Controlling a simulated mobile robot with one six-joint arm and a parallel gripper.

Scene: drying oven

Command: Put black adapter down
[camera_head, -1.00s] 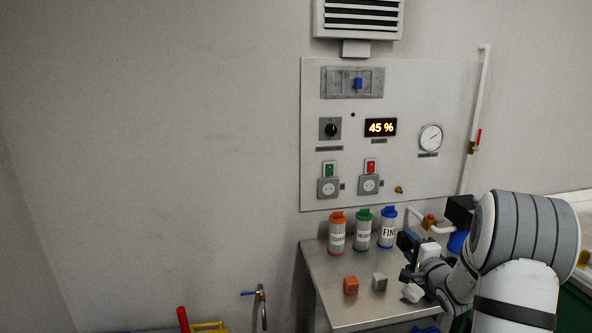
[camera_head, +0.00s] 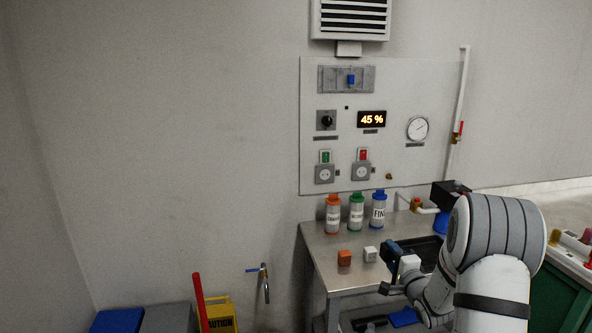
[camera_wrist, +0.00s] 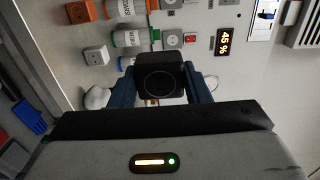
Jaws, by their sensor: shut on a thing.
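The black adapter (camera_wrist: 160,80) is a dark block with a round face. It sits between the two blue fingers of my gripper (camera_wrist: 162,88) in the wrist view, and the gripper is shut on it. In the head view my gripper (camera_head: 392,264) is over the right part of the metal table (camera_head: 325,258), to the right of the white cube. The adapter cannot be clearly told apart there, and its height above the table is unclear.
An orange cube (camera_head: 344,257) and a white cube (camera_head: 370,254) stand on the table. Orange (camera_head: 333,215), green (camera_head: 356,213) and blue (camera_head: 378,211) capped bottles stand behind them. The wall panel (camera_head: 400,165) has two sockets. Bare tabletop shows in front of the cubes.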

